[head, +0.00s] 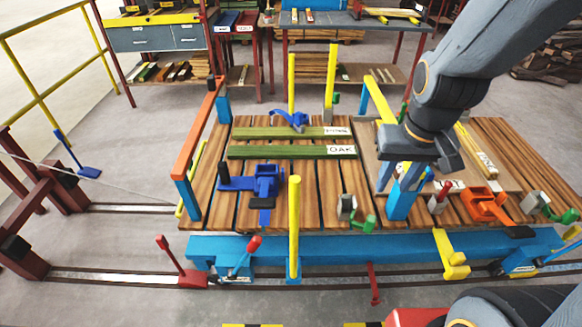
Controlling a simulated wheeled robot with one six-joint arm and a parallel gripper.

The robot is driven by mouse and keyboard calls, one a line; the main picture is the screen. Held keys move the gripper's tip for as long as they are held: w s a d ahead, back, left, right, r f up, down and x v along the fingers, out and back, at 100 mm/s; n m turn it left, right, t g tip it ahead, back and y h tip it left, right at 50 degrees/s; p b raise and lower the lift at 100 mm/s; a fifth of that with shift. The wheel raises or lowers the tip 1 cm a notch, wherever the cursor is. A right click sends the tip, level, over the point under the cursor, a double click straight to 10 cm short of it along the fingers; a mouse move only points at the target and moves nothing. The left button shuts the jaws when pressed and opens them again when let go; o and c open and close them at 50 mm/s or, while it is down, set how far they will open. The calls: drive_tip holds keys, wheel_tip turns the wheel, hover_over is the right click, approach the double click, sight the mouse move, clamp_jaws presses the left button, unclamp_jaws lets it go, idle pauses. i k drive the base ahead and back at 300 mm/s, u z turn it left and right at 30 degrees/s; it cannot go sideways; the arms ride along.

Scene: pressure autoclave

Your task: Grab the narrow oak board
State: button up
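A green board (280,152) with a white label reading OAK lies flat across the wooden slatted cart deck (330,185), left of centre. A second green board (275,133) lies parallel just behind it; its label is too small to read surely. I cannot tell for sure which of the two is the narrow one. My gripper (418,165) hangs over the right half of the deck, to the right of both boards and apart from them. Its fingers are partly hidden and blend with blue parts below, so its opening is unclear.
A blue clamp (265,182) stands just in front of the boards, and a small blue piece (290,119) sits behind them. Yellow posts (294,215) rise at the front and back edges. A tray (368,152) with a pale labelled board (475,150) and an orange clamp (487,205) are at right.

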sight(235, 152)
drive_tip(key=u, duration=0.55)
drive_tip(key=i, duration=0.9)
drive_tip(key=z, duration=0.1)
